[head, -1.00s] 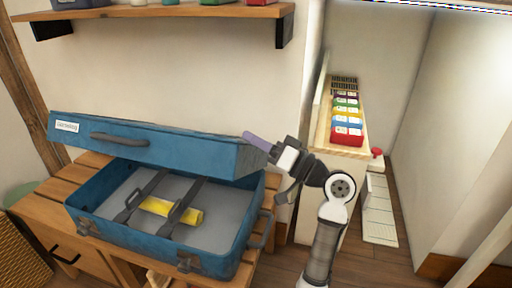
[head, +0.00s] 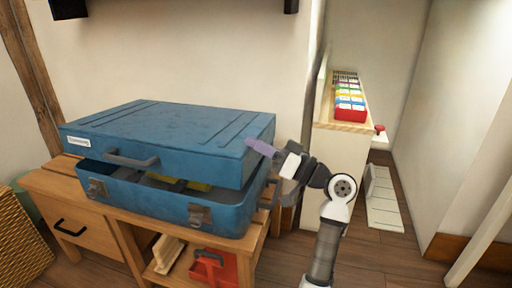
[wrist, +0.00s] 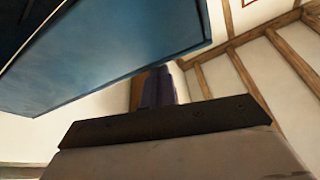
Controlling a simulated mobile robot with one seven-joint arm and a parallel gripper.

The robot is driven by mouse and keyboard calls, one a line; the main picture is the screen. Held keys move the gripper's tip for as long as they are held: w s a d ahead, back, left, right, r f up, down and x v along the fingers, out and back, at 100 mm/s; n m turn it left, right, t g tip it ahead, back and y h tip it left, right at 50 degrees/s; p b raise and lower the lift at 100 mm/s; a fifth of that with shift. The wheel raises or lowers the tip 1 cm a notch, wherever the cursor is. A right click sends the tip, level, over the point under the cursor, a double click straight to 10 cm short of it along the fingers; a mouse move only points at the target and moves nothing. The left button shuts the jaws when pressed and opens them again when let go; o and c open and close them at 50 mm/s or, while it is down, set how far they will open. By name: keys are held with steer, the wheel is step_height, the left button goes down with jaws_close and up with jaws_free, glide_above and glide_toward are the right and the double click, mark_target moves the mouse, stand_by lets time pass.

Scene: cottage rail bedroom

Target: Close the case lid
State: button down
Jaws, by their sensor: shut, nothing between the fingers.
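The blue case (head: 168,198) stands on a wooden bench, with a yellow item (head: 190,184) partly showing inside through the gap. Its lid (head: 175,135) is tilted low over the base, with a gap still showing along the front. A grey handle (head: 130,159) and two latches are on the front. My gripper (head: 258,147) is shut and empty at the lid's right edge; its purple fingertips appear to touch or nearly touch that edge. In the wrist view the blue lid (wrist: 130,50) fills the upper left, beside the fingers (wrist: 158,88).
The wooden bench (head: 45,183) has a drawer at left and an open shelf holding a red item (head: 214,268). A wicker basket (head: 18,240) stands at far left. A narrow cabinet with colourful boxes (head: 349,100) stands behind my arm.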

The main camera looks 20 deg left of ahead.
steer(key=shift+s+f, duration=0.1)
steer(key=shift+f, duration=0.2)
stand_by(0.4)
